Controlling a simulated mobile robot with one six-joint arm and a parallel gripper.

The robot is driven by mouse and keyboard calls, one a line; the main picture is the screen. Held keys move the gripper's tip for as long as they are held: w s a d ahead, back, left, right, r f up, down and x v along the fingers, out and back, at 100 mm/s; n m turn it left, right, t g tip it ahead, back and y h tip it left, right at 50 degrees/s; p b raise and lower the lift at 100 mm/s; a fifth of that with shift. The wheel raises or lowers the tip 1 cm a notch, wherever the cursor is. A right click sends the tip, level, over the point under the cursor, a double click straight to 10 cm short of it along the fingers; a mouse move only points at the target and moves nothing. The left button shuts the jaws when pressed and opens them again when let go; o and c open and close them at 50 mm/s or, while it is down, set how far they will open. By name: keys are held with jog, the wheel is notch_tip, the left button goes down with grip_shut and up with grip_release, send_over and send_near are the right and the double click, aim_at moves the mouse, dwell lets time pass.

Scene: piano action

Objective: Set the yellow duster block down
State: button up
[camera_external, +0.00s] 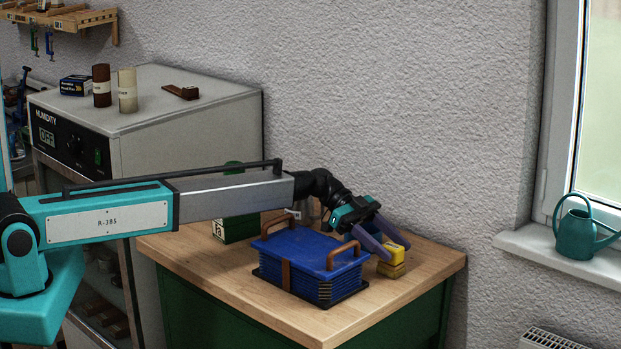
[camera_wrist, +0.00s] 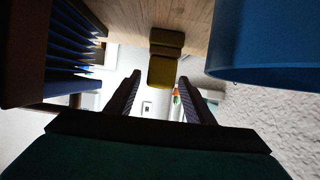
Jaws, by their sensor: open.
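The yellow duster block (camera_external: 392,262) stands on the wooden top of the green cabinet, close beside the right end of the blue pleated bellows. It looks like a bright yellow upper part over a darker, ochre lower part. In the wrist view the yellow block (camera_wrist: 162,72) shows between the two fingers, with its darker part beyond it. My gripper (camera_external: 398,251) reaches down over the block from the upper left. Its purple fingers are open, one on each side of the block. In the wrist view my gripper (camera_wrist: 160,78) has visible gaps to the block on both sides.
The blue bellows (camera_external: 312,262) with wooden handles lies left of the block; its folds (camera_wrist: 72,60) show in the wrist view. A large blue surface (camera_wrist: 270,40) is close on the right there. A green box (camera_external: 236,228) stands behind. Bare wood (camera_external: 420,275) lies right of the block.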

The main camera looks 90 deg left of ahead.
aim_at(388, 244)
jog(key=shift+b+v, duration=1.1)
jog(key=shift+v, duration=2.15)
